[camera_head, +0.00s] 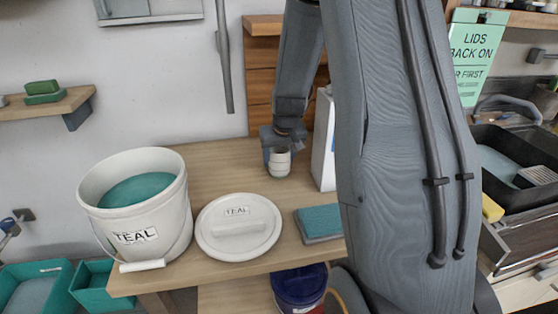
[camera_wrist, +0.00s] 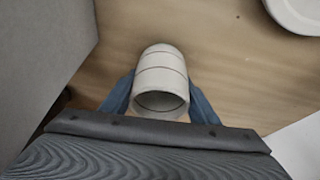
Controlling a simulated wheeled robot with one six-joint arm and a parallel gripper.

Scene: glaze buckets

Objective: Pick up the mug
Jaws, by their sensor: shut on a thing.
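The mug (camera_head: 280,162) is small and white, near the back of the wooden table (camera_head: 215,162). In the wrist view the mug (camera_wrist: 161,82) shows thin dark bands and an open mouth facing the camera. My gripper (camera_head: 270,145) reaches down to it from above. In the wrist view my gripper (camera_wrist: 160,95) has one blue finger on each side of the mug, shut on it. I cannot tell whether the mug's base touches the table. No handle shows.
A white bucket of teal glaze (camera_head: 164,222) stands at the table's left, with its lid (camera_head: 238,226) lying beside it. A teal sponge-like block (camera_head: 320,222) lies right of the lid. A white upright box (camera_head: 325,140) stands close to the right of the mug.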

